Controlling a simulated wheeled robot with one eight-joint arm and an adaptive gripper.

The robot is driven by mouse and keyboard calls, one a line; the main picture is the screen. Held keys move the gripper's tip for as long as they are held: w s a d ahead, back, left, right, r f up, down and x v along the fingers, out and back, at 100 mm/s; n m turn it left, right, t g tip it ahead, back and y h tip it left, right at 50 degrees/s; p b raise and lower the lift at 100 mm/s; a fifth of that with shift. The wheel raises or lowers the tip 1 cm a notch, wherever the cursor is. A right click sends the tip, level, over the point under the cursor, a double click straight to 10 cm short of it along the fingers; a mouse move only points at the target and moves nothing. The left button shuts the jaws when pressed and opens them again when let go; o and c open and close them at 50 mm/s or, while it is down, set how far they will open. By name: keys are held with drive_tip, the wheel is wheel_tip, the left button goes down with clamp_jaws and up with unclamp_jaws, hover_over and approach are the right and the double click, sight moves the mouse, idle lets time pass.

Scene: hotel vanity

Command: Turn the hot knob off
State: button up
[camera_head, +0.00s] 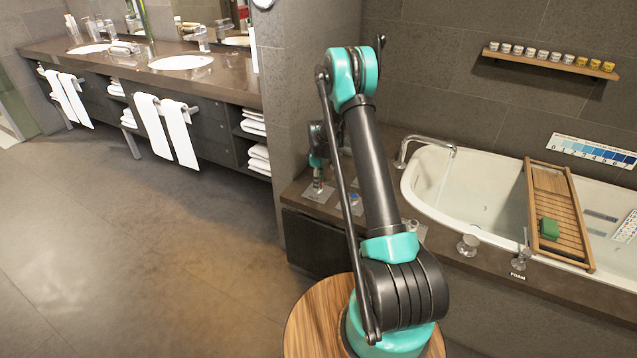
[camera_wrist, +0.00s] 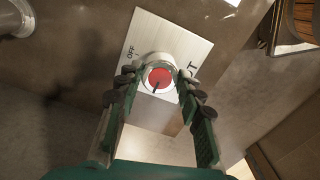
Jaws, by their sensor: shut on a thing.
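The hot knob (camera_wrist: 161,74) has a red face and a pale metal rim. It sits on a light plate (camera_wrist: 187,43) marked "OFF" and a partly hidden word ending in "T". A dark pointer line on the red face runs toward the bottom of the wrist view, away from the "OFF" mark. My gripper (camera_wrist: 157,84) is shut on the knob, with one finger on each side of it. In the head view, my gripper (camera_head: 317,172) is low over the red knob at the tub deck's left end, partly hidden by my arm.
A blue knob (camera_head: 355,198) is close to the right of the red one. The tub (camera_head: 430,190) with its spout (camera_head: 425,141) and a wooden tray (camera_head: 548,178) lies to the right. A grey wall (camera_head: 305,90) stands behind my arm. The floor at left is clear.

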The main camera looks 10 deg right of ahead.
drive_tip(key=shift+m, duration=0.3)
drive_tip(key=m, duration=0.3)
drive_tip(key=shift+m, duration=0.3)
drive_tip(key=m, duration=0.9)
drive_tip(key=shift+m, duration=2.2)
drive_tip(key=o, duration=1.2)
drive_tip(key=shift+c, duration=0.2)
